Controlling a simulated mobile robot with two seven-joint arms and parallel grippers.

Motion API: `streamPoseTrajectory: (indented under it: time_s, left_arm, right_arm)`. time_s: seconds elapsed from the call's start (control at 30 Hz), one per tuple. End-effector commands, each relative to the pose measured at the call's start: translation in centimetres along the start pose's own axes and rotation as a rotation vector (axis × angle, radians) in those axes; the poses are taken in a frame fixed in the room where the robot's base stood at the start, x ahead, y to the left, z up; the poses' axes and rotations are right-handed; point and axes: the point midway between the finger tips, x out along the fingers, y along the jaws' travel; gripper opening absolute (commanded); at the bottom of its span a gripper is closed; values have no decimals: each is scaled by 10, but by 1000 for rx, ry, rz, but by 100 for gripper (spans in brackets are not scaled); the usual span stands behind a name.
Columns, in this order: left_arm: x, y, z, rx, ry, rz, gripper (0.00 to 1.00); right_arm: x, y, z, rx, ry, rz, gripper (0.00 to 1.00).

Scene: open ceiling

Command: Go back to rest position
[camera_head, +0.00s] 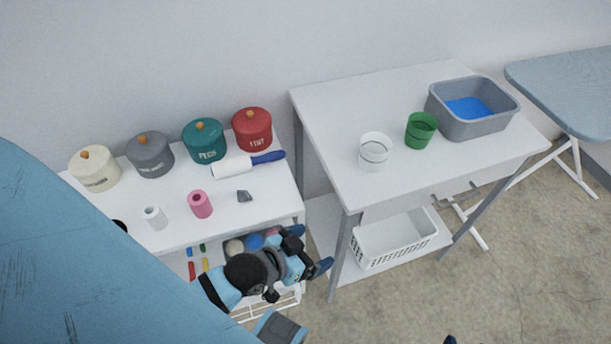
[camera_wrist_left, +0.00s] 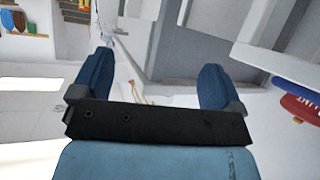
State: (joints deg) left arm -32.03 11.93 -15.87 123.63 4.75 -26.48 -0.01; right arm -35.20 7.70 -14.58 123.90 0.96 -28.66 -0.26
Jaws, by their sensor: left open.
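My left gripper (camera_head: 309,251) hangs in front of the right end of the low white shelf unit, left of the table's near leg. Its two blue fingers are spread, with nothing between them. The left wrist view also shows the open, empty fingers (camera_wrist_left: 156,75) on either side of a bare gap. My left arm hides the lower left of the head view. Only a small dark blue tip, possibly of my right gripper (camera_head: 450,340), shows at the bottom edge of the head view; its jaws cannot be made out.
The shelf unit (camera_head: 180,239) bears several lidded pots, a lint roller (camera_head: 232,168), a pink spool (camera_head: 200,204) and a white spool (camera_head: 155,218). The white table (camera_head: 330,105) holds a clear cup (camera_head: 374,152), a green cup (camera_head: 420,130) and a grey basin (camera_head: 480,125). Floor at right is mostly clear.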

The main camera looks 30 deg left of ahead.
Motion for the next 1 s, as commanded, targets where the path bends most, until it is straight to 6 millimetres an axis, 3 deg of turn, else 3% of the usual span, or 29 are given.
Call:
streamPoseTrajectory:
  time_s: [0.17,0.5,0.67,1.0]
  left_arm:
    - [-10,5,19,-22,-61,-52,93]
    - [-12,5,16,-20,-65,-55,93]
    - [-27,6,-12,-18,-70,-58,93]
    - [-75,7,-92,-6,-88,-70,93]
  right_arm:
    - [0,0,0,0,0,0,56]
    - [-3,0,-5,0,0,0,56]
    - [-21,-2,-35,-3,1,1,56]
    - [-73,-1,-108,-15,-21,16,56]
